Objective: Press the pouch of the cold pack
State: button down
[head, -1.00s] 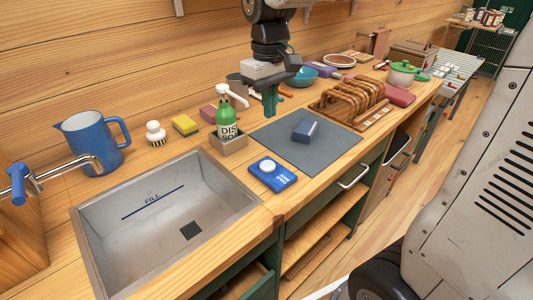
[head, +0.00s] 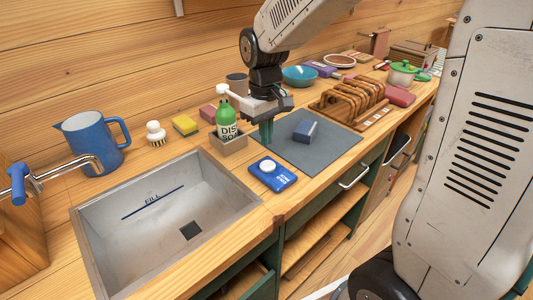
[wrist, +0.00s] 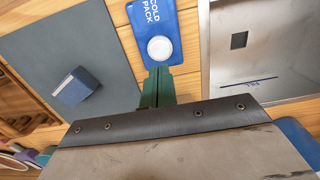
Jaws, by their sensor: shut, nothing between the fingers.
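The cold pack (head: 272,174) is a flat blue pack with a round white pouch (head: 267,166) on it. It lies on the wooden counter between the sink and the grey mat. In the wrist view the cold pack (wrist: 148,18) shows its lettering, and the white pouch (wrist: 160,48) is just ahead of the fingertips. My gripper (head: 266,140) has green fingers, shut and empty, pointing down behind the pack near the soap bottle. In the wrist view my gripper (wrist: 158,72) appears close to the pouch, but whether it touches cannot be told.
A green soap bottle (head: 226,121) stands in a holder left of my gripper. A dark blue block (head: 305,131) lies on the grey mat (head: 325,155). The metal sink (head: 150,245) is at the left. A wooden rack (head: 350,98) stands behind the mat.

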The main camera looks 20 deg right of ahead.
aim_at(268, 164)
notch_tip(268, 164, down, 6)
jog(key=shift+s+f, duration=0.1)
dwell(0.4)
jog(key=shift+s+f, duration=0.25)
jog(key=shift+f, duration=0.85)
notch_tip(268, 164, up, 15)
jog(key=w, duration=0.1)
jog(key=shift+f, duration=0.1)
jog(key=s+d+r+m+t, duration=0.1)
jog(key=s+d+m, duration=0.2)
jog(key=s, duration=2)
jog(key=shift+s+m+t, duration=0.2)
jog(key=shift+m+t, duration=0.1)
jog(key=shift+t, duration=0.1)
